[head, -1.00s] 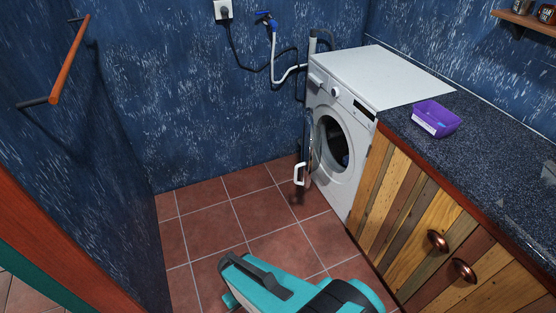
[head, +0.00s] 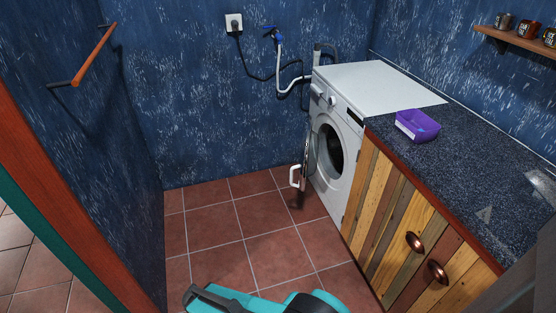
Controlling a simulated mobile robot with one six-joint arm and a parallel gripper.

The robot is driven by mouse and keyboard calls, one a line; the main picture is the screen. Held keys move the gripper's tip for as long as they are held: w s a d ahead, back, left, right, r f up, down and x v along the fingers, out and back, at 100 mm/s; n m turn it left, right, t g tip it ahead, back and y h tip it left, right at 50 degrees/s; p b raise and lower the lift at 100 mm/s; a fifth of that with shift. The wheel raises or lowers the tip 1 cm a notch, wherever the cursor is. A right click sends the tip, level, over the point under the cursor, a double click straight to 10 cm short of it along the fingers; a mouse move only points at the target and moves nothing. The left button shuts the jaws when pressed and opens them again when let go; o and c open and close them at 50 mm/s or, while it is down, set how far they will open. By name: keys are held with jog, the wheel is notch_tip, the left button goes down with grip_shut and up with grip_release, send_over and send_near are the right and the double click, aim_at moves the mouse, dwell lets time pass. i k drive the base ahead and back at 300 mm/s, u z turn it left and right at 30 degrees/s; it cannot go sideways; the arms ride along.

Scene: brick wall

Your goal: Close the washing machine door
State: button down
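The white washing machine (head: 345,128) stands in the back right corner, its top level with the counter beside it. Its round opening shows dark inside. The door (head: 309,150) stands open, swung out at the left of the opening and seen almost edge-on. A white handle (head: 295,176) sticks out at the door's lower left edge. My gripper is not in view. The teal and black part at the bottom edge looks like my own body.
A dark speckled counter (head: 455,165) over wooden cabinet doors with copper knobs (head: 414,241) runs along the right. A purple container (head: 418,125) stands on it. The tiled floor (head: 230,230) before the machine is clear. A wooden rail (head: 96,54) is on the left wall.

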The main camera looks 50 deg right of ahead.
aim_at(306, 138)
jog(key=z, duration=0.5)
jog(key=i, duration=1.3)
jog(key=u, duration=0.6)
jog(key=k, duration=0.9)
jog(key=z, duration=0.25)
jog(key=i, duration=0.2)
jog(key=u, duration=0.05)
